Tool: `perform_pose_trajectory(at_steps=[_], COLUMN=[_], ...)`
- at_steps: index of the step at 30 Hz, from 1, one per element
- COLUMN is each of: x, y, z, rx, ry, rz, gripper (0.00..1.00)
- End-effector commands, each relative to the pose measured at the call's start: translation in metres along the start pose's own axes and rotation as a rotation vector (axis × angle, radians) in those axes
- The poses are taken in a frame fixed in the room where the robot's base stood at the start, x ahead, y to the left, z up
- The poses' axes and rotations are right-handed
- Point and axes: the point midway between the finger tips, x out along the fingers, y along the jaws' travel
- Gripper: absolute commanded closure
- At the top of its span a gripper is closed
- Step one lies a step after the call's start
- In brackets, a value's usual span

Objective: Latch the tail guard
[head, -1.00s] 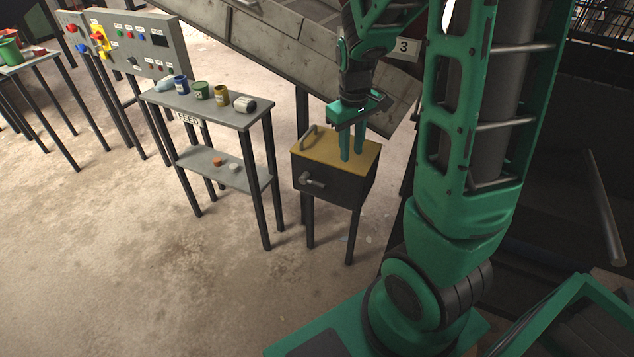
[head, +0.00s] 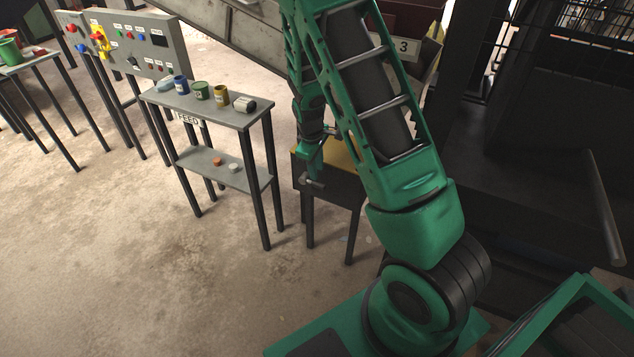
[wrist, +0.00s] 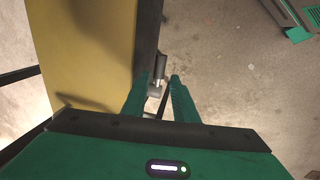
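A dark box with a yellow lid (head: 340,152) stands on thin black legs below the sloping trommel chute. A grey latch handle (head: 315,184) sticks out from its front face. The wrist view shows the same yellow lid (wrist: 85,50) and the handle (wrist: 160,68) beside its edge. My gripper (wrist: 160,88) points down at the front of the box, its two green fingers apart with the handle between or just beyond their tips. I cannot tell whether they touch it. In the head view my gripper (head: 311,170) hangs just above the handle, and my arm hides part of the lid.
A grey feed table (head: 215,110) with several small cans stands to the left of the box, with a lower shelf (head: 215,165). A control panel (head: 125,42) is farther back. The floor (head: 190,280) in front is clear.

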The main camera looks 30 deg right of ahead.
Motion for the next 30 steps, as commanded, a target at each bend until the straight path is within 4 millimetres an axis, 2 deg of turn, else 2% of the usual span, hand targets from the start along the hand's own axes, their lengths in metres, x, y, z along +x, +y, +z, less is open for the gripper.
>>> perform_pose_trajectory(at_steps=[6,12,18,26,30], x=[0.039,0.063,0.073,0.074,0.074], y=[0.0,0.0,0.0,0.0,0.0], z=[0.002,0.001,0.001,0.001,0.001], rx=[0.001,0.002,0.002,0.002,0.002], ry=[-0.004,-0.003,-0.001,-0.001,-0.001], rz=[-0.001,-0.001,0.0,0.0,0.0], gripper=[0.74,0.74,0.74,0.74,1.0])
